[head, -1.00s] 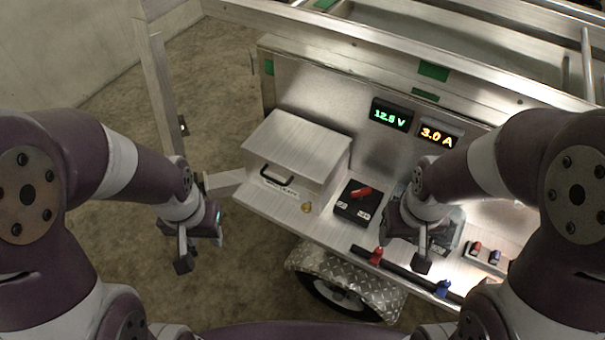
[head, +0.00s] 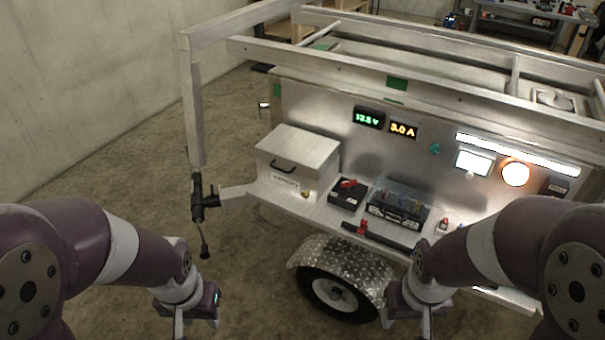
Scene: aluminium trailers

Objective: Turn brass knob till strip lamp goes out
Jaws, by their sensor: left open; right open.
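The strip lamp (head: 518,155) is a long white bar, lit, on the upright metal panel at the right. A small brass-coloured piece (head: 306,194) sits low at the front of the metal box; I cannot tell whether it is a knob or a lock. A small pale round piece (head: 469,175) shows under the square lamp, its colour washed out by glare. My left gripper (head: 196,322) is open and empty over the floor at the lower left. My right gripper (head: 407,320) is open and empty, in front of the wheel's right side, apart from the panel.
A lit square lamp (head: 474,162), a round orange lamp (head: 515,173) and a teal knob (head: 435,149) are on the panel. The metal box (head: 298,160), a black switch box (head: 346,195) and a battery-like case (head: 397,205) stand on the shelf. The fender (head: 340,258) juts out below.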

